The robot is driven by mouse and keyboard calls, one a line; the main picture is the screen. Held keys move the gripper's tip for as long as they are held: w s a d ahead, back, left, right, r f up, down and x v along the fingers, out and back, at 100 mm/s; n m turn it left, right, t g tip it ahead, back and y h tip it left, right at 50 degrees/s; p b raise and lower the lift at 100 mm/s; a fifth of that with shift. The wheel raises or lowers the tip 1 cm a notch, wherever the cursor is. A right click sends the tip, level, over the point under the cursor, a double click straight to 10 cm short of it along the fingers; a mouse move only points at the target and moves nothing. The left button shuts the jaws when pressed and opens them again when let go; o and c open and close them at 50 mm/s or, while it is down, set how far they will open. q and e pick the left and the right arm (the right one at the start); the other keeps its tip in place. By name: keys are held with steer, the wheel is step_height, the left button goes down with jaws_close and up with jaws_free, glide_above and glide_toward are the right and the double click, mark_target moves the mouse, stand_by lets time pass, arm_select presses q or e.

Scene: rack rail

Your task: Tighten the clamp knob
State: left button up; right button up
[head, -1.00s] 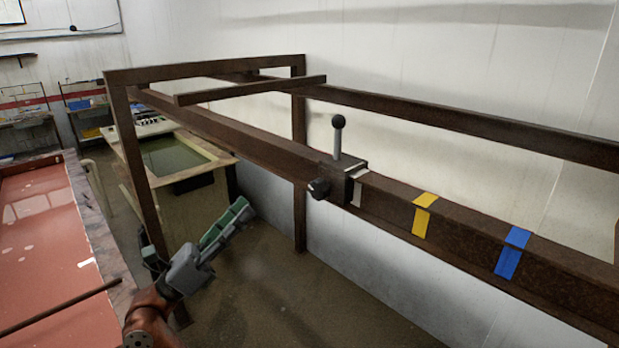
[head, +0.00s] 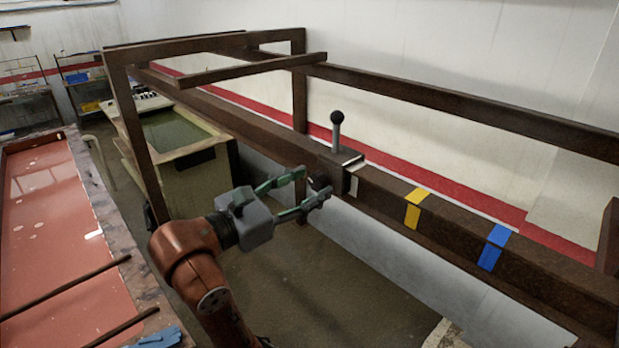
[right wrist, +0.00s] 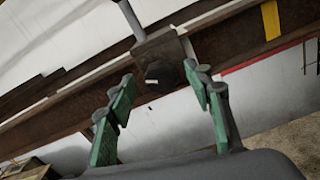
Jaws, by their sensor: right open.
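The clamp is a dark block (head: 337,163) on the brown rail, with a grey upright lever topped by a black ball (head: 337,118). Its dark clamp knob (head: 319,183) sticks out of the near face and is partly hidden by my fingers in the head view. In the right wrist view the knob (right wrist: 158,74) is round with a pale mark, seen between and beyond the fingers. My right gripper (head: 308,187) is open, with its green fingers pointing at the knob, one to either side. I cannot tell whether they touch it. My left gripper is not in view.
The rail (head: 455,227) runs on to the right with white, yellow (head: 416,207) and blue (head: 494,247) tape bands. A rear rail (head: 470,110) runs along the wall. A frame post (head: 140,150) stands left of my arm. A red-topped table (head: 50,240) lies at left.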

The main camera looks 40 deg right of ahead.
steer(key=shift+d, duration=0.2)
steer(key=shift+c, duration=0.7)
steer(key=c, duration=1)
